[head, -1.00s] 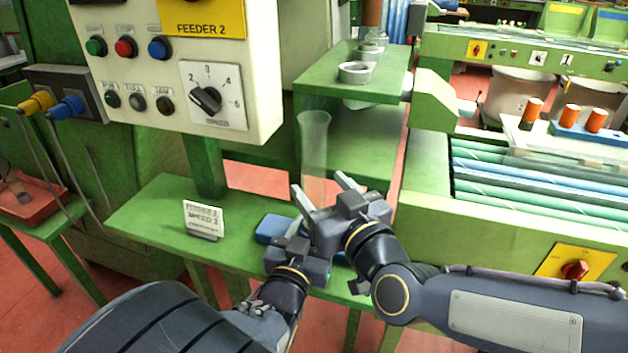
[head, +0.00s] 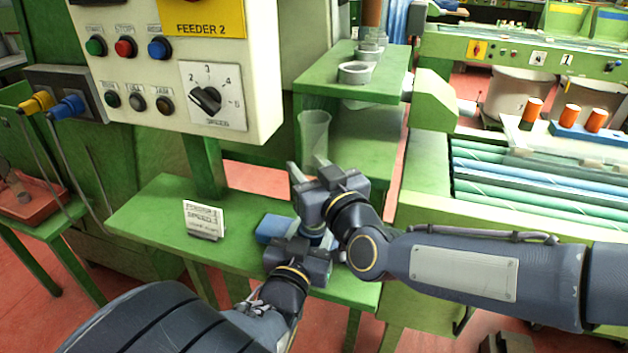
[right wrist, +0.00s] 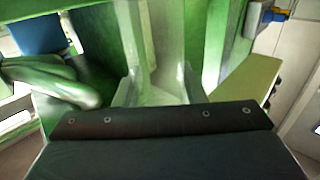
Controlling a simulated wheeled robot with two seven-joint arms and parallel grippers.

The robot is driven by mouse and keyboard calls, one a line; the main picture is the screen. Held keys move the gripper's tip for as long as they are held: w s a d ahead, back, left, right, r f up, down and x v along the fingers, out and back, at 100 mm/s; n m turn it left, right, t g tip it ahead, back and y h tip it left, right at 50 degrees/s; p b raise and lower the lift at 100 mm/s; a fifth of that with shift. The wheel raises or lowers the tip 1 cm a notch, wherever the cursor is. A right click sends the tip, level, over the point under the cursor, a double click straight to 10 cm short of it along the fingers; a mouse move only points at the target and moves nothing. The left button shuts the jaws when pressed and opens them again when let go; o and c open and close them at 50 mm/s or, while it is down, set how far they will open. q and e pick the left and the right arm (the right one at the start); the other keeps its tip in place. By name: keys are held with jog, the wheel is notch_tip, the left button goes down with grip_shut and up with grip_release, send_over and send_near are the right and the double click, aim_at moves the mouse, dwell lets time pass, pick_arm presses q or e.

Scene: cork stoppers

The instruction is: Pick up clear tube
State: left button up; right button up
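The clear tube (head: 314,130) stands upright, see-through, with a flared rim, beside the green shelf in the head view. My right gripper (head: 306,168) is at its lower part, with one finger on each side of it. The right wrist view shows the two fingers apart with the pale tube (right wrist: 162,92) between them; whether they press on it is unclear. The lower end of the tube is hidden by my right gripper. My left gripper (head: 301,258) is just below and in front of the right one; its fingers are mostly hidden.
A blue block (head: 272,229) and a white sign (head: 204,218) are on the green bench (head: 160,215). The control panel (head: 175,75) hangs at the upper left. Grey rings (head: 355,72) sit on the green shelf (head: 320,86). A roller conveyor (head: 530,185) is at right.

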jog(key=c, duration=0.4)
jog(key=shift+r, duration=0.3)
jog(key=r, duration=0.3)
jog(key=shift+d+r, duration=0.1)
jog(key=shift+d, duration=0.1)
jog(key=s+d, duration=0.2)
jog(key=d, duration=0.3)
jog(key=s+d, duration=0.1)
jog(key=d, duration=0.5)
jog(key=s+d, duration=0.2)
jog(key=d, duration=0.3)
jog(key=shift+s+d+f, duration=0.2)
jog(key=shift+s+d, duration=0.1)
jog(key=shift+d, duration=0.1)
